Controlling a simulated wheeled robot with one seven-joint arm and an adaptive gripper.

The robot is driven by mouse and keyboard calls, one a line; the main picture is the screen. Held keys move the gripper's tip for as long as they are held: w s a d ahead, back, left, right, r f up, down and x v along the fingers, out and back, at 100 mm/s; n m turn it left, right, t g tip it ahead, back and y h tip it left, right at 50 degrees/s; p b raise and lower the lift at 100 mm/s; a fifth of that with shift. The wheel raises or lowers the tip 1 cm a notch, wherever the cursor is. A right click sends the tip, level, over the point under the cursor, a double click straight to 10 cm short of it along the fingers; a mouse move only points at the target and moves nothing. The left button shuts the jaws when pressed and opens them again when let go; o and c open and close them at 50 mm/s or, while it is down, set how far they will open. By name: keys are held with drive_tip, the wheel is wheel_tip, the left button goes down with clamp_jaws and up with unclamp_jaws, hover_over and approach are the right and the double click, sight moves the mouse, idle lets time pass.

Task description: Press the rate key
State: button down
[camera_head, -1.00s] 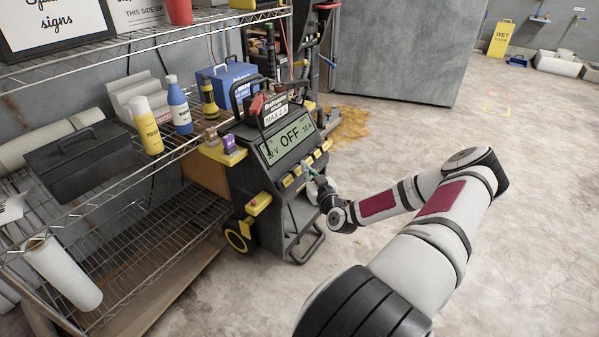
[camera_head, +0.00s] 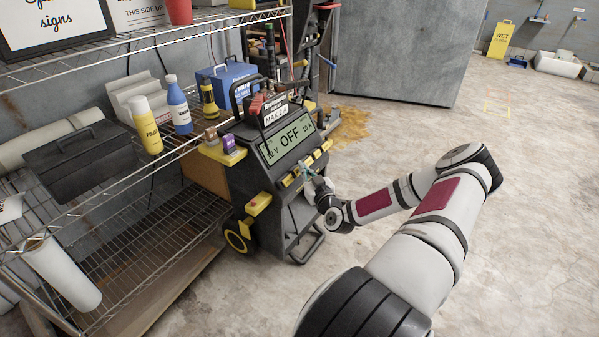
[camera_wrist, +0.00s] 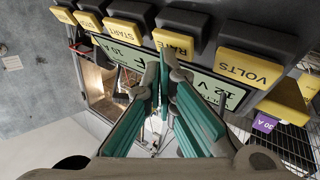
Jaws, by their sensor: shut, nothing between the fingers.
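The charger (camera_head: 275,185) is a black wheeled unit by the shelf. Its display (camera_head: 287,138) reads OFF, with a row of yellow keys below it. In the wrist view the yellow RATE key (camera_wrist: 173,43) sits between the START key (camera_wrist: 125,27) and the VOLTS key (camera_wrist: 249,66), with the lettering upside down. The display also shows there (camera_wrist: 205,88). My gripper (camera_wrist: 163,62) is shut and empty, its fingertips at the edge of the RATE key. I cannot tell whether they touch it. In the head view my gripper (camera_head: 311,178) is small, in front of the key row.
A wire shelf (camera_head: 150,170) with bottles and a dark toolbox (camera_head: 75,160) stands left of the charger. Open concrete floor (camera_head: 530,200) lies to the right. A wet-floor sign (camera_head: 501,38) stands far back.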

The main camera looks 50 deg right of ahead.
drive_tip(key=shift+w+f, duration=0.15)
drive_tip(key=shift+w, duration=0.05)
drive_tip(key=shift+s, duration=0.1)
idle(0.4)
drive_tip(key=shift+s+r, duration=0.5)
drive_tip(key=shift+s, duration=0.15)
drive_tip(key=s+r, duration=0.1)
drive_tip(key=s+p, duration=0.1)
drive_tip(key=s+r+p, duration=0.1)
drive_tip(key=s, duration=0.1)
drive_tip(key=shift+s+d+r, duration=0.1)
drive_tip(key=shift+d+r, duration=0.1)
drive_tip(key=shift+r, duration=0.1)
idle(0.9)
